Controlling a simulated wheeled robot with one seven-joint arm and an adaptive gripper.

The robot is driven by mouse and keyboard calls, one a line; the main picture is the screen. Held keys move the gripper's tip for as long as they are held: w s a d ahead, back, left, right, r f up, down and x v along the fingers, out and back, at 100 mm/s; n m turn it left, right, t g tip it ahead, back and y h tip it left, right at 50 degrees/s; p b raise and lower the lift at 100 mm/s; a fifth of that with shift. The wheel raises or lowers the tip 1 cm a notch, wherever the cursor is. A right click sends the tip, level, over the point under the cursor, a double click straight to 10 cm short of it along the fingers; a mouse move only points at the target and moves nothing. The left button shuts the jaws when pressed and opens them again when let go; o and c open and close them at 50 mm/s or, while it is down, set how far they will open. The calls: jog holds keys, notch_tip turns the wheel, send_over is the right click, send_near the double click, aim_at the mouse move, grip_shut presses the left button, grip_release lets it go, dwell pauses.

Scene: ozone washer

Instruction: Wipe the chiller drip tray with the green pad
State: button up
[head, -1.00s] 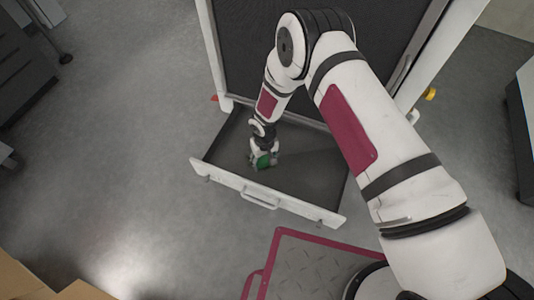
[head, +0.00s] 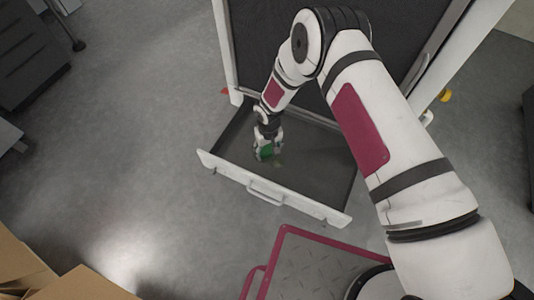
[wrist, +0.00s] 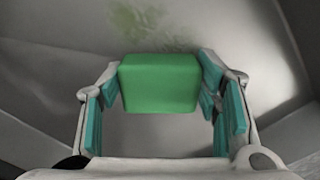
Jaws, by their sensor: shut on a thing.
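The green pad (wrist: 160,83) is held between the teal-lined fingers of my gripper (wrist: 160,100) in the wrist view. In the head view my gripper (head: 267,152) points down inside the pulled-out drip tray (head: 312,178), with the green pad (head: 266,151) at its tip. The tray is a dark, shallow drawer with a white front and handle. A faint yellow-green stain (wrist: 140,22) lies on the tray floor just beyond the pad in the wrist view. A small trace of it (head: 279,160) shows right of the pad in the head view. I cannot tell whether the pad touches the floor.
The chiller (head: 290,60) with its dark panel stands behind the tray. The tray's white front wall (head: 290,196) and side walls bound the space around my gripper. Cardboard boxes (head: 80,285) stand at the lower left. Grey floor left of the tray is clear.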

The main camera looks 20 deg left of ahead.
jog(key=shift+w+d, duration=0.2)
jog(key=shift+w, duration=1.25)
jog(key=shift+w+d, duration=0.15)
jog(key=shift+w, duration=1.3)
jog(key=shift+w+a+f, duration=0.1)
jog(key=shift+a, duration=1)
jog(key=shift+s+a+p, duration=0.15)
jog(key=shift+s+p, duration=0.2)
jog(key=shift+s, duration=0.6)
jog(key=shift+s+a+p, duration=0.15)
jog(key=shift+s+p, duration=0.2)
jog(key=shift+s, duration=0.85)
jog(key=shift+s+a+p, duration=0.1)
jog(key=shift+s+p, duration=0.4)
jog(key=shift+s, duration=1.3)
jog(key=shift+r, duration=0.2)
jog(key=shift+r+p, duration=1.85)
jog(key=shift+r, duration=1.05)
